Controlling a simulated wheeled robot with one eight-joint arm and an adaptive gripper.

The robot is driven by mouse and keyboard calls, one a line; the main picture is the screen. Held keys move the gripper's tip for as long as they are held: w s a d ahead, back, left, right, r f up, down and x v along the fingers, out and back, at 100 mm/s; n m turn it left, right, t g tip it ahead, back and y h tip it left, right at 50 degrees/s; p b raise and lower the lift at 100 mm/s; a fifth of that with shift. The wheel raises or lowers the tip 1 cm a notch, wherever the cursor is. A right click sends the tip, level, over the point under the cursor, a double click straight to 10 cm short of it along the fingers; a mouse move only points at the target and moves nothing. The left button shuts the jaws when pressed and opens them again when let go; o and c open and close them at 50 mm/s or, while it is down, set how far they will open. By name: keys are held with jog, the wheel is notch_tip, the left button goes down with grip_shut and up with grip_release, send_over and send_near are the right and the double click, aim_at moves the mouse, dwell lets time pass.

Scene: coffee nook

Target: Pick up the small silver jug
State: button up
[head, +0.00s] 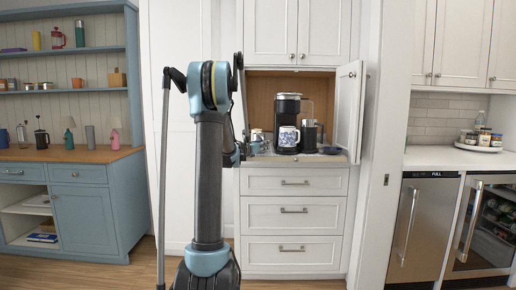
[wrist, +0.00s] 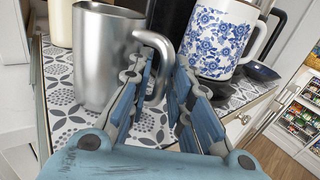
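The small silver jug (wrist: 103,55) stands upright at the left of the wrist view, on a patterned surface, its curved handle to the right. My gripper (wrist: 162,72) is open, its two blue fingers apart, with the handle showing between them. I cannot tell whether either finger touches the handle. In the head view my gripper (head: 246,149) is at the left front of the cabinet niche, small and partly hidden by my arm; the jug is hard to make out there.
A blue-and-white patterned mug (wrist: 218,38) stands close to the right of my fingers, by a black coffee maker (head: 288,108). A dark bowl (head: 331,150) lies farther right. The open cabinet door (head: 348,110) bounds the niche on the right. Drawers (head: 293,213) are below.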

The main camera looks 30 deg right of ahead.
grip_shut()
